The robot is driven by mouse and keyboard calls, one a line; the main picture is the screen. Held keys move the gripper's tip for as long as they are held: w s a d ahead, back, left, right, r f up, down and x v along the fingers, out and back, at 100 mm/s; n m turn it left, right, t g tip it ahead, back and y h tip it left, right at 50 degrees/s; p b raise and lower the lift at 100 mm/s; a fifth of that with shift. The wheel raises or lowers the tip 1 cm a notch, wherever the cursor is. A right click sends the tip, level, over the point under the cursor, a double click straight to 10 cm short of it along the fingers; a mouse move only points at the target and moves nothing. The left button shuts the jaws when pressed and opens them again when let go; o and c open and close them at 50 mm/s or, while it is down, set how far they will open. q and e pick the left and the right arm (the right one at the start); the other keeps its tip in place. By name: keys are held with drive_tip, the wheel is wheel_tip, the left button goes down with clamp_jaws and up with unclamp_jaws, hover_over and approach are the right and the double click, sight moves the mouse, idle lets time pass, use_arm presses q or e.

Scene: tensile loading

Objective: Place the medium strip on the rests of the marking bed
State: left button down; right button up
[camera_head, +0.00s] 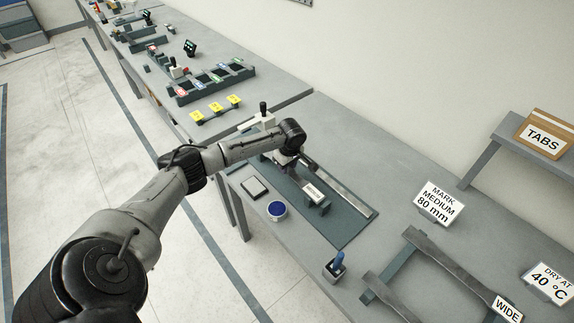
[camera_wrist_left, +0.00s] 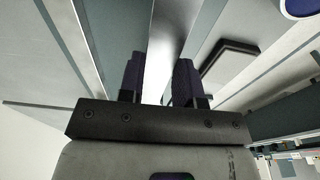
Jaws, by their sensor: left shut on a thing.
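My left gripper (camera_head: 288,160) is over the far end of the marking bed (camera_head: 338,232), a dark grey-green plate on the bench. It is shut on the medium strip, a grey metal strip that shows in the left wrist view (camera_wrist_left: 166,38) between the two dark finger pads (camera_wrist_left: 157,78). In the head view the strip's white label (camera_head: 314,190) shows beyond the gripper, close to a block-like rest (camera_head: 318,207). The gripper hides the strip's far end, and I cannot tell whether the strip touches the rests. My right gripper is out of view.
A long metal bar (camera_head: 350,196) runs along the bed's right side. A dark-framed pad (camera_head: 255,187), a blue-topped round tin (camera_head: 277,209) and a blue-handled tool in a holder (camera_head: 335,265) stand nearby. A sign (camera_head: 441,203) and a rack with the wide strip (camera_head: 455,265) are to the right.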

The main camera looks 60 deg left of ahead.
sight(290, 171)
use_arm(q)
drive_tip(key=c, duration=0.8)
unclamp_jaws()
wheel_tip(290, 171, up, 12)
drive_tip(key=d+p, duration=0.1)
drive_tip(key=shift+w+d, duration=0.15)
drive_tip(key=shift+d, duration=0.05)
drive_tip(key=shift+r, duration=0.1)
